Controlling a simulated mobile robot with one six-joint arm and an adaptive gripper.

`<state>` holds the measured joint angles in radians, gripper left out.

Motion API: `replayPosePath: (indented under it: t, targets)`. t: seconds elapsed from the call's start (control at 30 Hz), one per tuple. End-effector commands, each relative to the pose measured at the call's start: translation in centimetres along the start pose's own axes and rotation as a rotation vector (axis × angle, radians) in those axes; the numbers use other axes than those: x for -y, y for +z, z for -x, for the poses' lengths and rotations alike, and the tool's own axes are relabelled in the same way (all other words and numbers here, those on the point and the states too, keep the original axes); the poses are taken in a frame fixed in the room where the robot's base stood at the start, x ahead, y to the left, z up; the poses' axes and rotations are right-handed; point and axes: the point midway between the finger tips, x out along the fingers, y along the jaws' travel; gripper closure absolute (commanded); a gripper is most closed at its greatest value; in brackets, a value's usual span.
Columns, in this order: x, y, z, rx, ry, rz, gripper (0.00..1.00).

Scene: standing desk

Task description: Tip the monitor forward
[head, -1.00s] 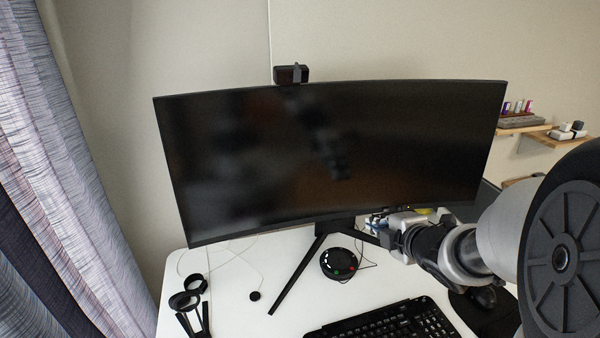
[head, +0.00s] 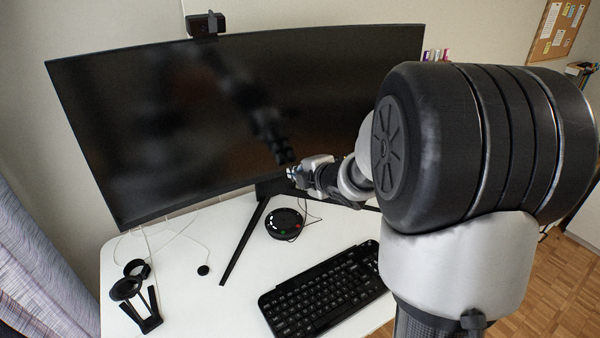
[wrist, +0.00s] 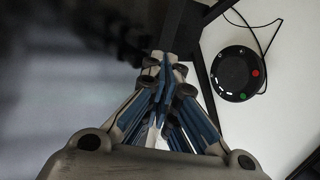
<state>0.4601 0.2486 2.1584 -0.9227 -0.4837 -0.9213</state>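The wide curved black monitor (head: 170,120) stands on a splayed black stand (head: 243,240) on the white desk. Its dark screen faces me and shows a reflection of my arm. My gripper (head: 292,174) is in front of the lower right part of the screen, close to the bottom edge. In the wrist view the gripper's fingers (wrist: 163,62) are drawn together with nothing visible between them, and the dark screen (wrist: 60,70) fills the left side. Whether the fingertips touch the screen cannot be told. My arm hides the monitor's lower right corner.
A round black speakerphone (head: 284,224) with a cable lies under the monitor; it also shows in the wrist view (wrist: 236,72). A black keyboard (head: 325,290) lies in front. A headset stand (head: 140,295) is at left. A webcam (head: 206,25) sits on the monitor's top edge.

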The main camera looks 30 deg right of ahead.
Motion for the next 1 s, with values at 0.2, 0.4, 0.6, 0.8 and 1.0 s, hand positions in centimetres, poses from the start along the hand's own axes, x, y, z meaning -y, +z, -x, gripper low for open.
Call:
replayPosePath:
  t: [0.2, 0.4, 0.6, 0.8, 1.0]
  targets:
    - [0.0, 0.0, -0.5, 0.0, 0.0, 0.0, 1.0]
    - [0.1, 0.0, -1.3, 0.0, 0.0, 0.0, 1.0]
    - [0.1, 0.0, -2.1, 0.0, 0.0, -0.001, 1.0]
    - [0.0, 0.0, -2.8, 0.0, 0.0, 0.0, 1.0]
    - [0.1, 0.0, -3.1, -0.001, 0.0, 0.0, 1.0]
